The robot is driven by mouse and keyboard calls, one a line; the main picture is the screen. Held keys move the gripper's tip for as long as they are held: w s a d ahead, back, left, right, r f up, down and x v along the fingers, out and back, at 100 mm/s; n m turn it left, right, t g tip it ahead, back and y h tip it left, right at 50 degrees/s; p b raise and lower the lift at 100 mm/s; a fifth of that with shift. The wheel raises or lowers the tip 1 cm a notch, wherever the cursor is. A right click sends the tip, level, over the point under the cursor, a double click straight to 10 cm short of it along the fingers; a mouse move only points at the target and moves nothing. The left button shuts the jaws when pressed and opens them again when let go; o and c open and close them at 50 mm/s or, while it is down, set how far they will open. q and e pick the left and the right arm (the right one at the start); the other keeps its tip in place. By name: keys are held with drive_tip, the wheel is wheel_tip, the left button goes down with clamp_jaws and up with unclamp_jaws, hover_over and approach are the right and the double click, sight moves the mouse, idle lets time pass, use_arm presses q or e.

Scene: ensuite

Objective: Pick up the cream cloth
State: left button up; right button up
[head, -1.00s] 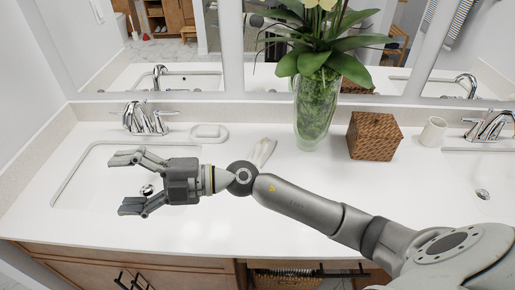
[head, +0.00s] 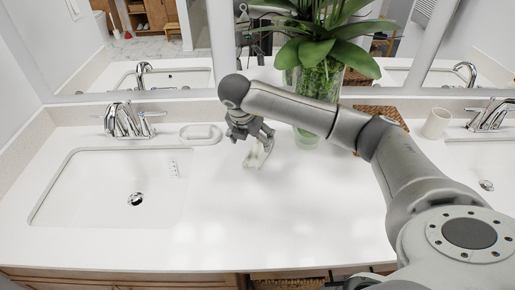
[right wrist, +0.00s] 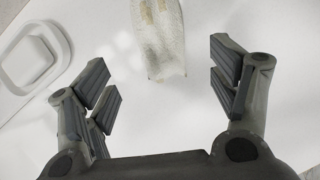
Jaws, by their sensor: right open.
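The cream cloth (head: 257,156) lies on the white counter, partly hidden behind my right gripper in the head view. In the right wrist view the cloth (right wrist: 159,38) is a narrow crumpled strip at the top, running out of the picture, with small yellowish marks. My right gripper (head: 252,140) points down over the cloth. In the wrist view its fingers (right wrist: 164,85) are spread wide and empty, and the near end of the cloth shows between and a little beyond the fingertips. I cannot tell the exact height above it. My left gripper is out of view.
A white soap dish (head: 201,134) lies left of the cloth. A glass vase with a plant (head: 306,140) and a woven box (head: 381,113) stand to the right, partly behind my arm. A cup (head: 437,123), faucet (head: 128,120) and sink (head: 110,190) are nearby. The front counter is clear.

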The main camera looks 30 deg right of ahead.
sight(257, 149)
drive_tip(key=x, duration=0.3)
drive_tip(key=shift+f, duration=0.15)
drive_tip(key=shift+w+d+f+p, duration=0.25)
drive_tip(key=shift+d+f+p, duration=0.15)
drive_tip(key=shift+p, duration=0.35)
drive_tip(key=p+x, duration=0.1)
drive_tip(key=x, duration=0.2)
drive_tip(key=shift+w+d+f, duration=0.1)
drive_tip(key=shift+d+f, duration=0.05)
drive_tip(key=shift+d, duration=0.05)
drive_tip(key=shift+w+d+f, duration=0.1)
drive_tip(key=shift+w+f, duration=0.05)
drive_tip(key=shift+f, duration=0.25)
drive_tip(key=shift+c, duration=0.3)
drive_tip(key=c, duration=1)
drive_tip(key=shift+c, duration=0.2)
drive_tip(key=shift+r, duration=0.15)
